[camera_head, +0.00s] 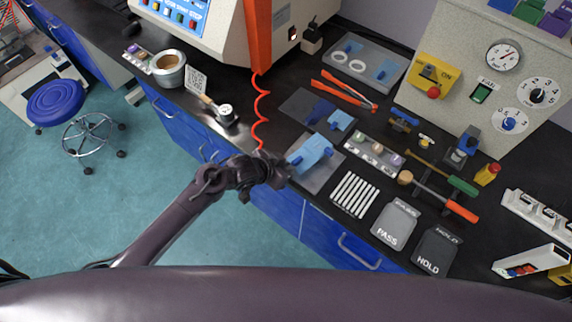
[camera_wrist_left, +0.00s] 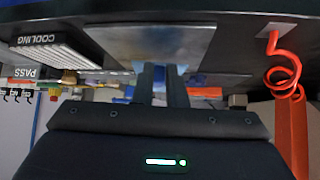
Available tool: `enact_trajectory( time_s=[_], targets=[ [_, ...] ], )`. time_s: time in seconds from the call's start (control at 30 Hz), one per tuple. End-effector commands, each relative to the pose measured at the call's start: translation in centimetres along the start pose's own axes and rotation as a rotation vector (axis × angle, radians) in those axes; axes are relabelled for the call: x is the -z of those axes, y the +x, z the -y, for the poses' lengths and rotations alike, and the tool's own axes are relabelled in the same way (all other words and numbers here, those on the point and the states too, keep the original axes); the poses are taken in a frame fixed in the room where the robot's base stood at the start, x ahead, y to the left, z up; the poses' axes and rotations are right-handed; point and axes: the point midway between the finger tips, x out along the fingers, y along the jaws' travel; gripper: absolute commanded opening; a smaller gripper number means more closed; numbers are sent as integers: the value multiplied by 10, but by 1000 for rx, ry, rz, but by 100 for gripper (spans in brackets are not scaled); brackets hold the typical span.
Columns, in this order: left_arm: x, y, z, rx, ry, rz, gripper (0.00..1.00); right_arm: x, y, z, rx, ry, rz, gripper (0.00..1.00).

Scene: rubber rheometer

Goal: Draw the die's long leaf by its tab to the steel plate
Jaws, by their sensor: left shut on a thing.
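A light-blue long leaf (camera_head: 312,150) lies on a grey steel plate (camera_head: 318,178) near the bench's front edge. My left gripper (camera_head: 288,168) is at the leaf's left end and is shut on its tab, which the fingers mostly hide. In the left wrist view the two fingers (camera_wrist_left: 165,84) stand close together against the bluish-grey plate surface (camera_wrist_left: 150,45). A dark mat behind carries a dark-blue piece (camera_head: 320,111) and a smaller light-blue piece (camera_head: 340,120). My right gripper is not in view.
An orange coiled cord (camera_head: 261,110) hangs just behind my left gripper; it also shows in the left wrist view (camera_wrist_left: 284,70). A striped cooling rack (camera_head: 354,195), PASS tray (camera_head: 394,226) and HOLD tray (camera_head: 436,251) lie to the right. A tray of small parts (camera_head: 374,156) stands beside the leaf.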

Motion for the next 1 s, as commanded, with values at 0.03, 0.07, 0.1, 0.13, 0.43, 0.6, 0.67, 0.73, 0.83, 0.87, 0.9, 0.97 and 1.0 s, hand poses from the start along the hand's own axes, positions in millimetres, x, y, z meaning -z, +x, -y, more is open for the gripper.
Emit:
enact_trajectory(
  time_s=[0.03, 0.07, 0.1, 0.13, 0.43, 0.6, 0.67, 0.73, 0.83, 0.87, 0.9, 0.97, 1.0],
  targets=[
    [-3, 4, 0, 0, 0, -1, 0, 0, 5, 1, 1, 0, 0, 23],
    [-4, 5, 0, 0, 0, -1, 0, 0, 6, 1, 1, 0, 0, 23],
    [-6, 7, 0, 0, 0, -2, 0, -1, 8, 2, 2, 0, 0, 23],
    [-7, 8, 0, 0, 0, -2, 0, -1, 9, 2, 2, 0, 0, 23],
    [-19, 20, 0, 0, 1, -3, 0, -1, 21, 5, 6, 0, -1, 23],
    [-21, 23, 0, 0, 1, -2, 0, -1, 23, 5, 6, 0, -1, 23],
    [-22, 23, 0, 0, 1, -2, 0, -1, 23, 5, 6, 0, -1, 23],
    [-22, 23, 0, 0, 1, -2, 0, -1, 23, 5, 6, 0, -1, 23],
    [-21, 23, 0, 0, 1, -2, 0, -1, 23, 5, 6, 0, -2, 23],
    [-21, 23, 0, 0, 1, -2, 0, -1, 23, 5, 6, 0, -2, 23],
    [-21, 23, 0, 0, 1, -2, 14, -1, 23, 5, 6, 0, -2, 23],
    [-21, 23, 0, 0, 1, -2, 22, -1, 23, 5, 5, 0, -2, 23],
    [-22, 23, 0, 0, 1, -2, 27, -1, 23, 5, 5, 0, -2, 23]
  ],
)
